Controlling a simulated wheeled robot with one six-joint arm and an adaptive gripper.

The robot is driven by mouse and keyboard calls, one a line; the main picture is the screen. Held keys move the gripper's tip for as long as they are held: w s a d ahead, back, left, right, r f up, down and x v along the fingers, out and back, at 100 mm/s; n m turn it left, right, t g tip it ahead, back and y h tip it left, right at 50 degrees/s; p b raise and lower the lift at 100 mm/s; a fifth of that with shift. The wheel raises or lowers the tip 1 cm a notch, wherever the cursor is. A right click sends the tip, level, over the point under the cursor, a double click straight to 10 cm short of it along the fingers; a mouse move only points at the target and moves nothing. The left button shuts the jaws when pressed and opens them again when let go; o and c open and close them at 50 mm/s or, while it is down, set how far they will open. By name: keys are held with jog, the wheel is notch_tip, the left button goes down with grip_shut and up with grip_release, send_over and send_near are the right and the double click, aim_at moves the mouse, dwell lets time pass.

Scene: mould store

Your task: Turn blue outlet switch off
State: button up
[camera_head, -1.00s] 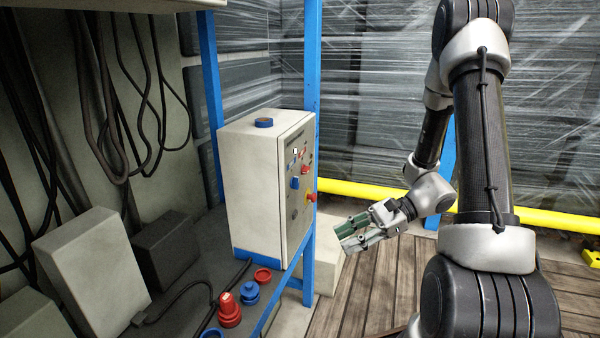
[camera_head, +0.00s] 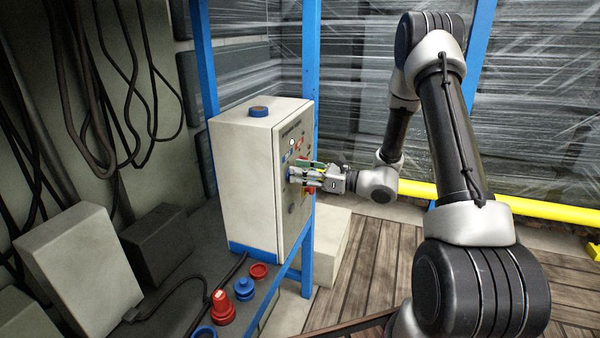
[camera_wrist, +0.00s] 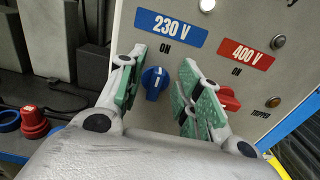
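The blue outlet switch (camera_wrist: 155,82) is a blue rotary knob with a white mark, under the blue "230 V" label (camera_wrist: 170,27) and the word "ON" in the wrist view. It sits on the front panel of the pale control box (camera_head: 245,180). My gripper (camera_wrist: 160,90) is open, its green-padded fingers on either side of the blue knob, with a gap visible on both sides. In the head view my gripper (camera_head: 300,178) is at the panel and hides much of the knob.
A red knob (camera_wrist: 225,98) under the "400 V" label (camera_wrist: 247,54) sits close behind the right finger. Blue posts (camera_head: 308,60) frame the box. Red and blue plugs (camera_head: 222,307) lie on the shelf below. The wooden floor to the right is clear.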

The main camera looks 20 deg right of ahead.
jog(key=shift+w+a, duration=0.15)
jog(key=shift+a, duration=0.05)
jog(key=shift+c, duration=0.4)
grip_shut()
